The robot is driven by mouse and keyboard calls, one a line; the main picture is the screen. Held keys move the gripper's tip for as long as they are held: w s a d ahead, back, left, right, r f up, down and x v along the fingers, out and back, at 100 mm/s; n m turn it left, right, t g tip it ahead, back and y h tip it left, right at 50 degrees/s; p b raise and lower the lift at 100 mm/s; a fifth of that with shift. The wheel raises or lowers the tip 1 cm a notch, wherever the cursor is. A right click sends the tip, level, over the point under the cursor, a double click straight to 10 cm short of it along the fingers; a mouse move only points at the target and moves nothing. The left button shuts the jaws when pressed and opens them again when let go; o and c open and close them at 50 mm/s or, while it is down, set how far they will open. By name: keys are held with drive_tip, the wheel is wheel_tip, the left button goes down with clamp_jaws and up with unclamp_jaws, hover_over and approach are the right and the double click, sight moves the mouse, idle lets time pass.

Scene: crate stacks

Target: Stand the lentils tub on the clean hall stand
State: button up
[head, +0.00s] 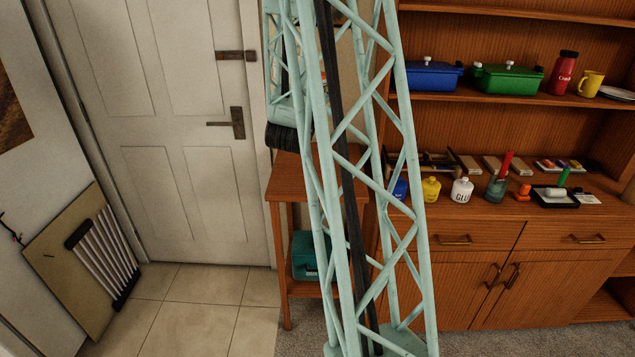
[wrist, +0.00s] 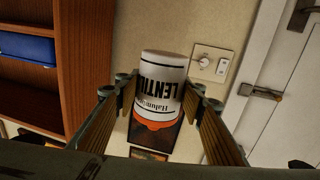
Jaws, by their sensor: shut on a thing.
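My gripper (wrist: 160,92) is shut on the lentils tub (wrist: 161,72) in the wrist view, one finger on each side. The tub is white with black lettering, and an orange band shows at its lower end in the picture. The lettering appears upside down, and the wrist picture seems rolled over. In the head view a small wooden stand (head: 287,182) is between the door and the large cabinet, likely the hall stand. Its bare left part shows; my lattice arm hides much of the rest. Neither tub nor gripper can be made out in the head view.
A teal box (head: 305,256) sits on the stand's low shelf. The cabinet (head: 470,238) at right carries bottles, including a glue bottle (head: 462,190). A folded rack (head: 100,250) leans at left. Tiled floor before the door (head: 185,130) is clear. The wrist view shows a switch plate (wrist: 222,56).

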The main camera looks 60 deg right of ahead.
drive_tip(key=s+f+m+g, duration=0.3)
drive_tip(key=s+f+g, duration=0.2)
drive_tip(key=s+f, duration=0.3)
drive_tip(key=s+f+m+g+h, duration=0.1)
drive_tip(key=s+f+m+g, duration=0.2)
drive_tip(key=s+f, duration=0.6)
wheel_tip(320, 180, down, 6)
drive_tip(key=shift+s+f+g, duration=0.1)
drive_tip(key=shift+s+g, duration=0.2)
drive_tip(key=shift+g, duration=0.7)
drive_tip(key=shift+w, duration=0.1)
drive_tip(key=w, duration=0.5)
drive_tip(key=w+a+f+b, duration=0.1)
drive_tip(key=w, duration=0.4)
drive_tip(key=w+b, duration=0.1)
drive_tip(key=w, duration=0.3)
drive_tip(key=shift+w+a+f, duration=0.15)
drive_tip(key=shift+w+a, duration=0.25)
drive_tip(key=shift+w, duration=0.25)
drive_tip(key=shift+w+a+f, duration=0.1)
drive_tip(key=shift+w+f, duration=0.1)
drive_tip(key=shift+f, duration=0.1)
drive_tip(key=shift+f+b, duration=0.7)
drive_tip(key=shift+f, duration=0.8)
